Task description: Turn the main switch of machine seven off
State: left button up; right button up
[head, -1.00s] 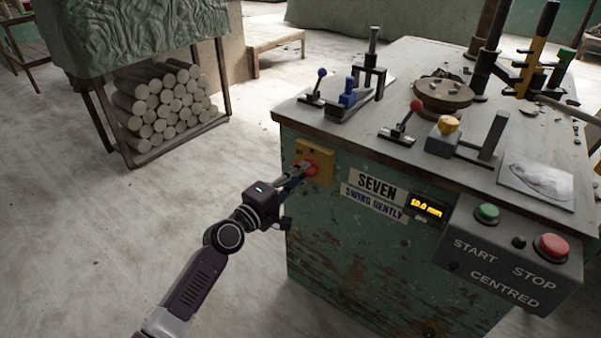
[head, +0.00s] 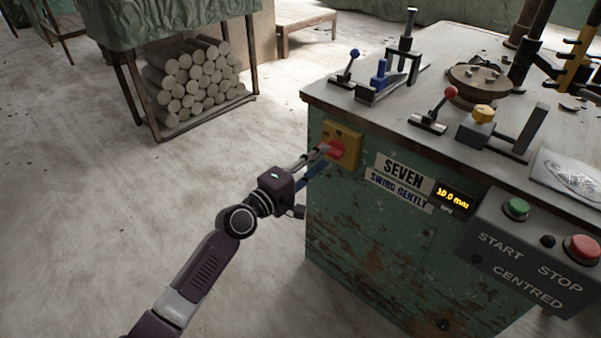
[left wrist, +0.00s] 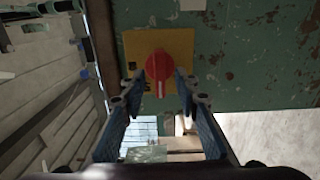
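The main switch is a red rotary knob (head: 336,150) on a yellow plate (head: 349,139), at the left end of the green front of machine seven (head: 375,245). My left gripper (head: 322,151) reaches it from the left. In the left wrist view the knob (left wrist: 159,66) lies just beyond and between my two blue-padded fingertips (left wrist: 159,82), with a gap on each side. The gripper is open there. A pale mark on the knob points down in that view. The plate's letters are too small to read for sure. My right gripper is not in view.
The machine's top (head: 400,115) overhangs just above the switch and carries several levers. A box with a green start button (head: 516,208) and red stop button (head: 582,249) projects at the right. The floor left is clear.

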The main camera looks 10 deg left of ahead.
pick_arm(q)
jog(key=v, duration=0.9)
jog(key=shift+s+f, duration=0.1)
